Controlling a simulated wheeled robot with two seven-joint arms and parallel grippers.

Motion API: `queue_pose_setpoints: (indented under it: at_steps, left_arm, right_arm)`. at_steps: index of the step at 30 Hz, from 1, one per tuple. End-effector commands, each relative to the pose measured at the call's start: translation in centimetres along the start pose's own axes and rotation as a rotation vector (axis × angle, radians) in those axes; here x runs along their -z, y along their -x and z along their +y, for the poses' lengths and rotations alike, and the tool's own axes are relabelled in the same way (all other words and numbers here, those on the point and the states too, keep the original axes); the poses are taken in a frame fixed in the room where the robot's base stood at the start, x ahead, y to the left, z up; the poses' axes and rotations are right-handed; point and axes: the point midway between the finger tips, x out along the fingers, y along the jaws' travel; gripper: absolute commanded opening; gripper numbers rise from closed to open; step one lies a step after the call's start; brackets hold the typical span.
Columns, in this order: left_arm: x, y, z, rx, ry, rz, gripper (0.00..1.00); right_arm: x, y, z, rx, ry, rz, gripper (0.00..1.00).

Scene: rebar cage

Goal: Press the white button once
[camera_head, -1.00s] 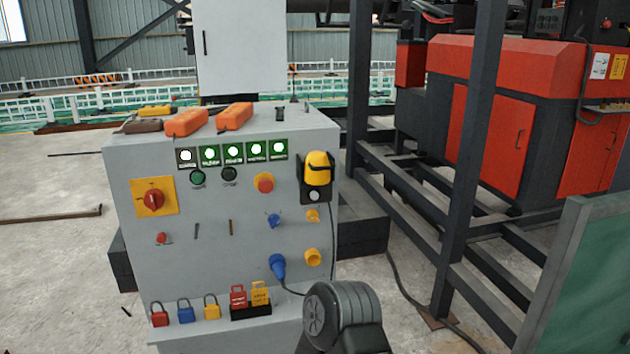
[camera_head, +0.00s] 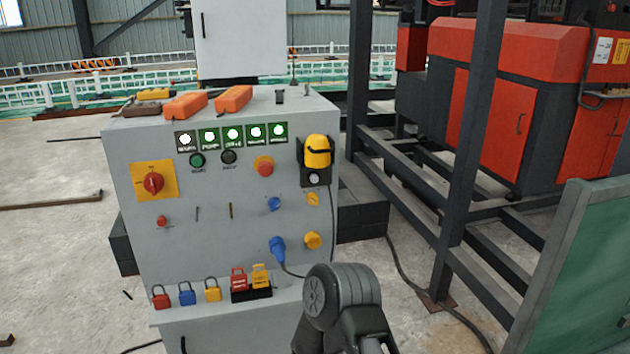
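A grey control cabinet (camera_head: 205,255) stands left of centre, its front panel facing me. A small round white button (camera_head: 314,179) sits on a dark plate under a yellow-and-black device (camera_head: 317,151) at the panel's upper right. White round spots, one being the leftmost (camera_head: 185,140), also show in the row of indicator plates along the top. A dark grey arm link of mine is at the bottom centre, in front of the cabinet's lower right. Neither gripper shows, and nothing of mine covers the white button.
The panel also has a red rotary switch (camera_head: 153,182), a red button (camera_head: 264,166) and a blue plug (camera_head: 278,247) with a cable. Padlocks hang along its lower edge. Orange boxes (camera_head: 233,99) lie on top. Dark frame posts (camera_head: 470,150) and a green panel (camera_head: 590,275) stand right.

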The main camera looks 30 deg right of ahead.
Motion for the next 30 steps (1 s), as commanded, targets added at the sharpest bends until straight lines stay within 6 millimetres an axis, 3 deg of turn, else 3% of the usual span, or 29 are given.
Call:
queue_pose_setpoints:
  at_steps: [19, 30]
  left_arm:
    - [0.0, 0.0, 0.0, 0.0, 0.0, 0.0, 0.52]
    - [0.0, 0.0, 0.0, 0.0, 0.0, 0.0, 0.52]
  right_arm:
    - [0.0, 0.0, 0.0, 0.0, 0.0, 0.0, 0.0]
    - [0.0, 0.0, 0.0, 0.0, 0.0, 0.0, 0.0]
